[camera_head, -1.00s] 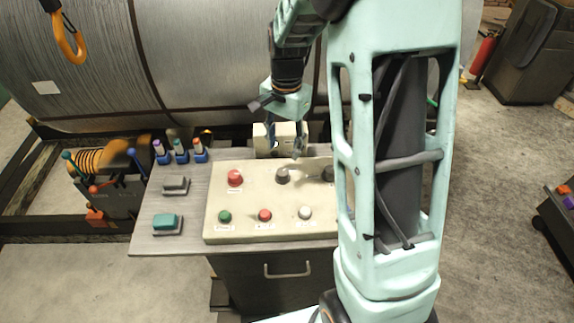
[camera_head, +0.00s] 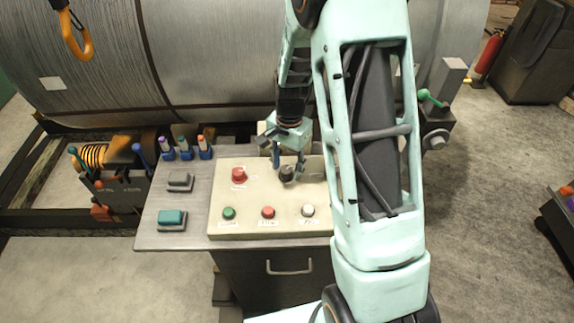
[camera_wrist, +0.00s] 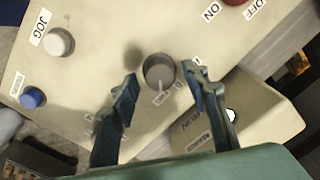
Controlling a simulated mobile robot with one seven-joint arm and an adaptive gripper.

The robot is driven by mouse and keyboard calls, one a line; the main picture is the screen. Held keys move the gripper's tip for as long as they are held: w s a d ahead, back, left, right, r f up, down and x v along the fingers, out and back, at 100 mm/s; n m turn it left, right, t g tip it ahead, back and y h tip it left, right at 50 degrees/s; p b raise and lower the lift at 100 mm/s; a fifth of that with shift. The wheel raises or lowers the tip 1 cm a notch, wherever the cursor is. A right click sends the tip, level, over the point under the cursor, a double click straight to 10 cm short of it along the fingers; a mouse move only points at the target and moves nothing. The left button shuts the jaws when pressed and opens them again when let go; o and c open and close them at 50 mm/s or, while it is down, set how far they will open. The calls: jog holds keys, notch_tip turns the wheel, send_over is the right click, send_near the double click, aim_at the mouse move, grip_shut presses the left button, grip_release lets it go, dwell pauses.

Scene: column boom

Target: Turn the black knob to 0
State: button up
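The black knob (camera_head: 287,174) stands on the beige control panel (camera_head: 260,198), in its upper middle, right of the large red button. In the wrist view the knob (camera_wrist: 159,70) looks grey and round, with a pale mark at its lower edge. Small labels lie around it, partly hidden by the fingers and too small to read. My gripper (camera_head: 288,164) points down at the knob. In the wrist view my gripper (camera_wrist: 160,76) is open, one finger on each side of the knob, with a visible gap on both sides.
The panel also carries a red mushroom button (camera_head: 238,174), a green button (camera_head: 228,213), a red button (camera_head: 268,212) and a white button (camera_head: 308,210). Teal (camera_head: 172,218) and grey (camera_head: 180,180) blocks lie to the left. A large metal coil (camera_head: 210,60) stands behind. My arm hides the panel's right side.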

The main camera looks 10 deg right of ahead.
jog(key=c, duration=1)
jog(key=shift+n, duration=0.3)
jog(key=n+b, duration=0.2)
jog(key=n, duration=0.1)
jog(key=shift+f, duration=0.1)
jog(key=n+b, duration=0.2)
jog(key=n, duration=0.3)
jog(key=shift+w, duration=0.1)
jog(key=o, duration=1.2)
